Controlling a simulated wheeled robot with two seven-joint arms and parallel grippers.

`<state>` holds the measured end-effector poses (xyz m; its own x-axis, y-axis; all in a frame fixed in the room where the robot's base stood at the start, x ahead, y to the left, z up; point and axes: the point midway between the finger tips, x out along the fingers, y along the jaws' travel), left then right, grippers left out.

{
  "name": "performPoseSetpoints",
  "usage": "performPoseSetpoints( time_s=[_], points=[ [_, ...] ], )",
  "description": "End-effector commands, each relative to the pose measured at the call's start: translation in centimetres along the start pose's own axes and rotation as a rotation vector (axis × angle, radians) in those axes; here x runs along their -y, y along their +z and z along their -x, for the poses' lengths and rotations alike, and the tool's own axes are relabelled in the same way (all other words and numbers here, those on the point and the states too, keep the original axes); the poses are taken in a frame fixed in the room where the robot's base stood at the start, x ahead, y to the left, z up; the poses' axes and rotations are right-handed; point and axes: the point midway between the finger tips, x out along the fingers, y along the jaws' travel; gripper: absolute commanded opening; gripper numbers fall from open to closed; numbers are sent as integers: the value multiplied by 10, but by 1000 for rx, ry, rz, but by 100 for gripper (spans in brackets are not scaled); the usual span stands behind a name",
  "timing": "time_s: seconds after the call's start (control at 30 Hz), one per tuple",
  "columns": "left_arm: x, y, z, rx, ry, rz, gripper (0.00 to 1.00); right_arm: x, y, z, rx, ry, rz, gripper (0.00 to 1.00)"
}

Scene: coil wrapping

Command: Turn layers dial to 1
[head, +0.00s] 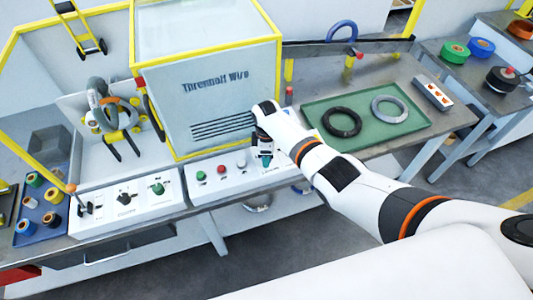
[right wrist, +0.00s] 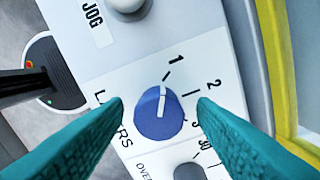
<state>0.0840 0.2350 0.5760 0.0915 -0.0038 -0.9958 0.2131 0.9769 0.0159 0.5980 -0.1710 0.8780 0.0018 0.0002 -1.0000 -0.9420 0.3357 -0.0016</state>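The layers dial (right wrist: 158,112) is a round blue knob with a white pointer line on a white panel. In the right wrist view its pointer is directed up, close to the tick for 1; the marks 2 and 3 lie to the right. My right gripper (right wrist: 160,106) is open, with one teal finger on each side of the dial and a visible gap to it. In the head view my right gripper (head: 266,158) is over the right part of the control panel (head: 211,189) and hides the dial. My left gripper is not in view.
A green tray (head: 368,133) with two rings lies to the right.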

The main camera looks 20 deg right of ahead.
Motion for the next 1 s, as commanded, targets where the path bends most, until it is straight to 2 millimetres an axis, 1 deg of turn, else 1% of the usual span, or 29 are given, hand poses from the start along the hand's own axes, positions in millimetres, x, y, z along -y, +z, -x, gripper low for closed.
performPoseSetpoints(
  time_s=[0.2, 0.33, 0.47, 0.57, 0.7, 0.8, 0.9, 1.0],
  points=[
    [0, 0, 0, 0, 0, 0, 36, 0, 0, 1, -1, 1, -1, 52],
    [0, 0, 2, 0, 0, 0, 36, 0, 0, 11, 1, -1, -1, 52],
    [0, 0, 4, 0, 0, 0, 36, 1, 0, 31, 1, -3, 0, 52],
    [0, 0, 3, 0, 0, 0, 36, 0, 0, 51, 1, -3, 1, 52],
    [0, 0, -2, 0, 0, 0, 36, 1, 0, 79, 2, -4, 1, 52],
    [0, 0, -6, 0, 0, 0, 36, 0, 0, 97, 1, -3, 0, 52],
    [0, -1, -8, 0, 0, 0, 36, 1, 0, 109, 0, -2, 0, 52],
    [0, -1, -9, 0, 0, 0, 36, 0, 0, 117, 0, -1, 0, 52]
  ],
)
